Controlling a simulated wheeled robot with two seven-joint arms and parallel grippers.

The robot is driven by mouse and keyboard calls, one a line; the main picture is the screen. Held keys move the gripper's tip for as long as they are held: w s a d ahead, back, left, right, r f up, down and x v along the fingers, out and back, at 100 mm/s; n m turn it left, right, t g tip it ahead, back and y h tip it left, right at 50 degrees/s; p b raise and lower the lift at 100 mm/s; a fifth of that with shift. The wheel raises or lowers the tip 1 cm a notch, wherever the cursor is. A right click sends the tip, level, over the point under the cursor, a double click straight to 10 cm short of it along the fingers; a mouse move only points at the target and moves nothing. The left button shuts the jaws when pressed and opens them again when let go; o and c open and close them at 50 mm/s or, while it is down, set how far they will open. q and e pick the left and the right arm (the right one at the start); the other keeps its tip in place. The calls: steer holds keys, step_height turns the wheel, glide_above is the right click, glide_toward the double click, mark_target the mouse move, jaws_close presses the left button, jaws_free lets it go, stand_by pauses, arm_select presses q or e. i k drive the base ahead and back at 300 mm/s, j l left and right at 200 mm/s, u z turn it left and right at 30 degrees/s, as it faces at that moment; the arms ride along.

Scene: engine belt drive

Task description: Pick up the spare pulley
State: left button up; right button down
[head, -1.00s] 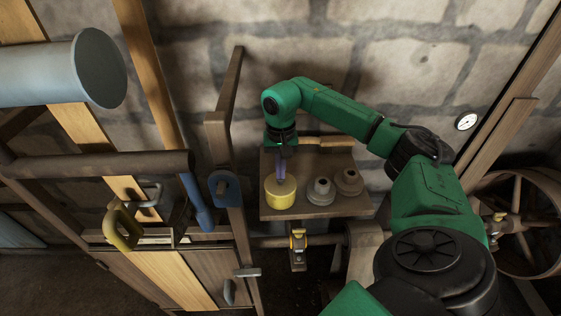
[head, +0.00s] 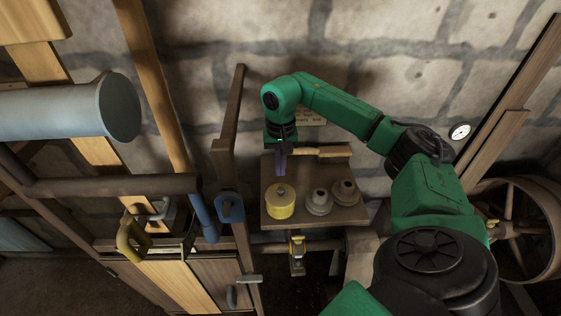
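Three pulley-like parts stand on a small wooden shelf (head: 335,217) by the stone wall: a yellow round one (head: 281,208) with a small knob on top at the left, and two grey-brown stepped ones, one in the middle (head: 318,205) and one at the right (head: 345,194). I cannot tell which is called the spare pulley. My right gripper (head: 281,168), with purplish fingers, points down just above or behind the yellow part, apart from it in the picture. It appears empty; its finger gap does not show. My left gripper is not in view.
A wooden-handled tool (head: 328,152) lies at the shelf's back edge. A wooden post (head: 228,150) rises just left of the shelf. A blue-handled lever (head: 205,222) and a yellow-green handle (head: 130,238) are further left. A large wheel (head: 530,232) stands at the right.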

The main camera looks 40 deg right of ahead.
mark_target(319, 202)
steer(key=k, duration=1)
